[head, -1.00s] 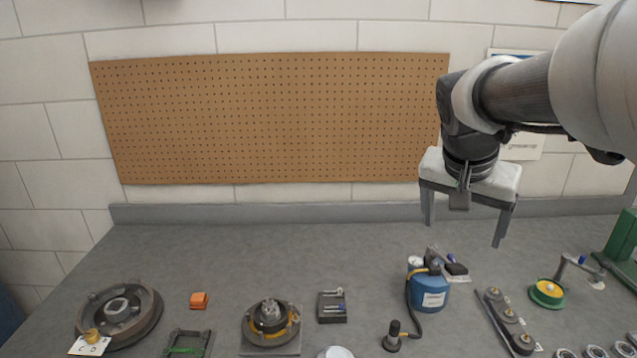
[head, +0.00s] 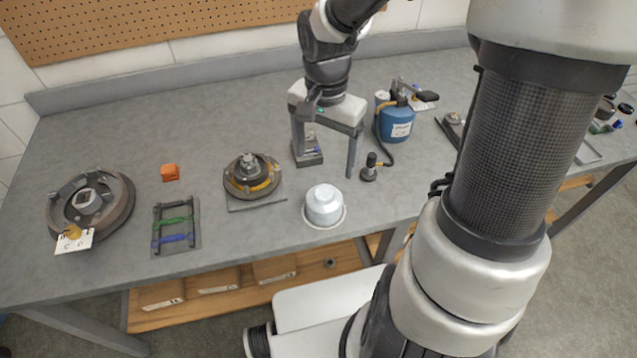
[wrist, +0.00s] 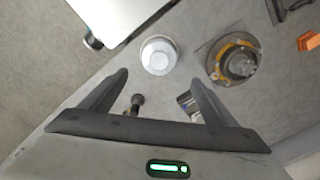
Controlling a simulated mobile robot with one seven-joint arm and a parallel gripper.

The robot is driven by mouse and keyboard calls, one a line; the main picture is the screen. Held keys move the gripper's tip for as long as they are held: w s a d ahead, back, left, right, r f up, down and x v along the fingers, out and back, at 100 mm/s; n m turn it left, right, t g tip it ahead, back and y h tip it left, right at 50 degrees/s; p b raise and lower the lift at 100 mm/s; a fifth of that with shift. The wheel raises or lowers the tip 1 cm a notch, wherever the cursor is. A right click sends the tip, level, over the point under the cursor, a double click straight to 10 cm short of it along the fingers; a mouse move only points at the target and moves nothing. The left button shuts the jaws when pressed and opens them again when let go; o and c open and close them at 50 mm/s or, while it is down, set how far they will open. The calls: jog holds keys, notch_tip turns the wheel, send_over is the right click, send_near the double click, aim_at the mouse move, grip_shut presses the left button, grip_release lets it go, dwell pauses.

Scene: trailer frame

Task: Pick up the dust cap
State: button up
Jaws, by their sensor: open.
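The dust cap appears to be the pale, rounded, stepped cap (head: 323,204) on a round light base near the front edge of the workbench. It also shows in the wrist view (wrist: 158,55), just beyond and between the fingertips. My gripper (head: 324,166) is open, fingers pointing down, above the bench and farther back than the cap. In the wrist view my gripper (wrist: 160,78) has nothing between its fingers. The left finger partly hides a small dark holder (head: 308,155) in the head view.
A hub assembly (head: 251,176) stands left of the cap, with an orange block (head: 170,172) and a rack of green and blue pieces (head: 176,226) farther left. A drum (head: 90,204) is at far left.

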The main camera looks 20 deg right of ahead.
jog(key=b, duration=0.1)
send_over(324, 193)
jog(key=f, duration=0.7)
jog(key=shift+w+f, duration=0.1)
jog(key=shift+w, duration=0.2)
jog(key=shift+s+f+b, duration=0.15)
jog(key=shift+f+b, duration=0.3)
jog(key=shift+f, duration=0.9)
jog(key=shift+s+f+b, duration=0.15)
jog(key=shift+f+b, duration=0.3)
jog(key=shift+f, duration=0.9)
jog(key=shift+c, duration=0.2)
jog(key=c, duration=0.8)
jog(key=shift+r, duration=0.1)
